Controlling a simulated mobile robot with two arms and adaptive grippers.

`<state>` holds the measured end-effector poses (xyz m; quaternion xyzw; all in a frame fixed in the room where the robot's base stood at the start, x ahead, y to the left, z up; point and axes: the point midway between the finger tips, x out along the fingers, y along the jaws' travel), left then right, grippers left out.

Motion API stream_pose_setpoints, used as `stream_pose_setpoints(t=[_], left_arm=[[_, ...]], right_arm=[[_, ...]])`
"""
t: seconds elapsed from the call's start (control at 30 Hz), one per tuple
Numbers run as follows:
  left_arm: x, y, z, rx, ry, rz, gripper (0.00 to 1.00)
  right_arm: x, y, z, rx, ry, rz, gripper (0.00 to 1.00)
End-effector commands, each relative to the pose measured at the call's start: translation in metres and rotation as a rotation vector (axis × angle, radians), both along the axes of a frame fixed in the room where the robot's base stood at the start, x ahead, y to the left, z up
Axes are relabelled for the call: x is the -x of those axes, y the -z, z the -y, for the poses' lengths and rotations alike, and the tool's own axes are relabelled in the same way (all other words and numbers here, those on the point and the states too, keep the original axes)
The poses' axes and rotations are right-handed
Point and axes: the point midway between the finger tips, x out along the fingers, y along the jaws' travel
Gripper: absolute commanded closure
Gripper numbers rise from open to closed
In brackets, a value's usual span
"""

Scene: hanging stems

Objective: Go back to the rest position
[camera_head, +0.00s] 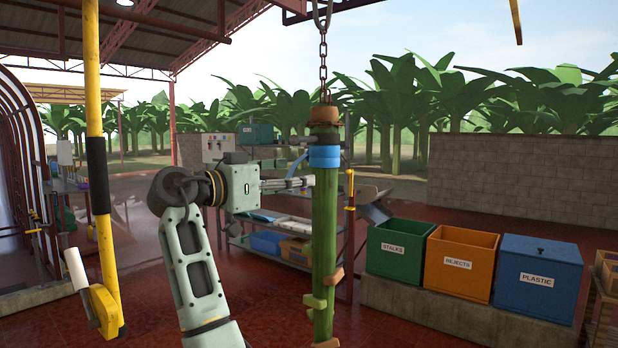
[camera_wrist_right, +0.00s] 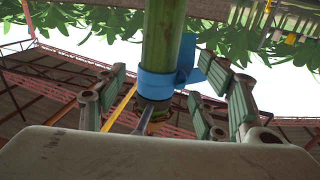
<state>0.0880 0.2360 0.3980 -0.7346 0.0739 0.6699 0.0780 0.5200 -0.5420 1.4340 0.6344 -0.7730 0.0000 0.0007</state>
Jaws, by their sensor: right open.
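A green stem (camera_head: 325,225) hangs upright from a chain (camera_head: 323,70), with a blue band (camera_head: 324,156) near its top and cut stubs lower down. My right gripper (camera_head: 305,183) is open beside the stem, just below the blue band, with its fingers pointing at the stem. In the right wrist view the stem (camera_wrist_right: 163,35) and its blue band (camera_wrist_right: 157,84) appear between the spread fingers. I cannot tell whether a finger touches the stem. My left gripper is not in view.
Green (camera_head: 391,262), orange (camera_head: 459,275) and blue (camera_head: 537,287) bins stand on a ledge at right. A shelf rack (camera_head: 240,242) with trays is behind the stem. Red floor lies open between.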

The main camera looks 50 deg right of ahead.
Motion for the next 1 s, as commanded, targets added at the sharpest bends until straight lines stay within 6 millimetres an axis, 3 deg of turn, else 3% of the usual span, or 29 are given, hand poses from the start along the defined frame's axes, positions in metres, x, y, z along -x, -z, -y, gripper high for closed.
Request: stream_pose_setpoints(t=[0.23, 0.83, 0.93, 1.0], left_arm=[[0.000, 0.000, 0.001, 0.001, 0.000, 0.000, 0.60], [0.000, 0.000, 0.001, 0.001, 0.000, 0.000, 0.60], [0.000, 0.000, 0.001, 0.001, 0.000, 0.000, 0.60], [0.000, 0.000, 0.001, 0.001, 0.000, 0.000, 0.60]], right_arm=[[-0.004, 0.000, -0.021, -0.001, 0.001, 0.000, 0.37], [-0.006, 0.002, -0.021, -0.001, -0.002, -0.005, 0.37], [-0.021, 0.014, -0.021, 0.003, -0.036, -0.052, 0.37], [-0.044, 0.035, -0.021, 0.008, -0.089, -0.122, 0.37]])
